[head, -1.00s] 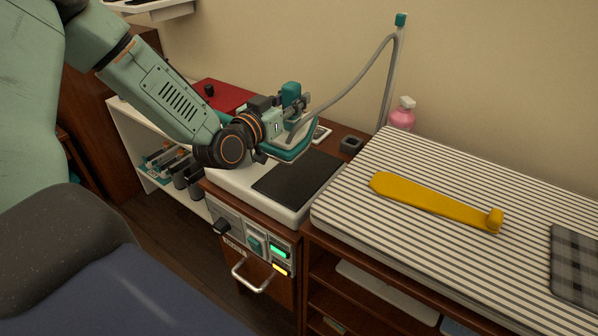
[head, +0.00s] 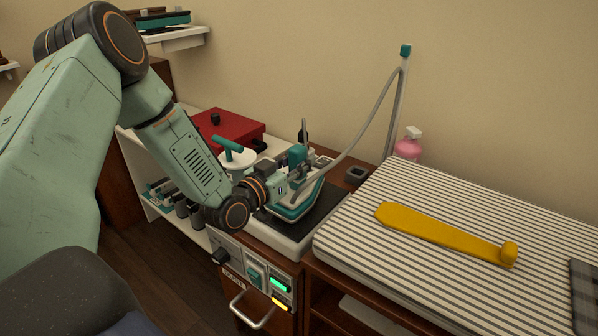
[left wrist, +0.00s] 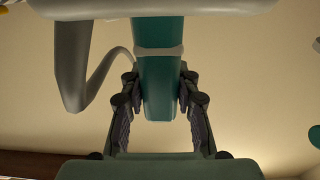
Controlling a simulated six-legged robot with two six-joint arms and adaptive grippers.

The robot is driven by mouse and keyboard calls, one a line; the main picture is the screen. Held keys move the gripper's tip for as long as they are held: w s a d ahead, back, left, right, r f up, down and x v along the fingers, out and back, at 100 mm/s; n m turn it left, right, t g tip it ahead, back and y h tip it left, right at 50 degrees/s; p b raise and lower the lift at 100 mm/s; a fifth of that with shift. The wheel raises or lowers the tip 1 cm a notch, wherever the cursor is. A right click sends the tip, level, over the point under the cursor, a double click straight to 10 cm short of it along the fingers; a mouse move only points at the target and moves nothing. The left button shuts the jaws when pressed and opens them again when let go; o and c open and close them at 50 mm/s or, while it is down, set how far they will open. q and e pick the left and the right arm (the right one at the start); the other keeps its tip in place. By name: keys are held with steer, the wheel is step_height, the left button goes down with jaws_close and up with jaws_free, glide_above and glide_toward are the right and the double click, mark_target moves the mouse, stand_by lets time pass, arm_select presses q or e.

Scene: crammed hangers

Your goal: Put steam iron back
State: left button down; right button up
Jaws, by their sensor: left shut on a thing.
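The steam iron (head: 298,206), teal and pale with a grey hose rising from it, is at the dark rest pad (head: 321,207) on the white-topped station. My left gripper (head: 294,179) is shut on the iron's teal handle, which shows between the two fingers (left wrist: 157,95) in the left wrist view (left wrist: 158,105). The iron looks tilted over the pad; I cannot tell whether it touches it. My right gripper is not in view.
The striped ironing board (head: 450,205) with a yellow tool (head: 440,232) is on the right. A hose post (head: 397,105) and a pink bottle (head: 408,147) stand behind. A red box (head: 222,130) and a white item with a teal handle (head: 236,158) are behind my arm.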

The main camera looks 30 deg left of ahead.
arm_select(q)
steer(key=shift+d+f, duration=0.1)
steer(key=shift+f, duration=0.85)
steer(key=shift+w, duration=0.1)
steer(key=shift+b, duration=0.35)
steer(key=c, duration=1)
jaws_free()
steer(key=shift+f, duration=0.15)
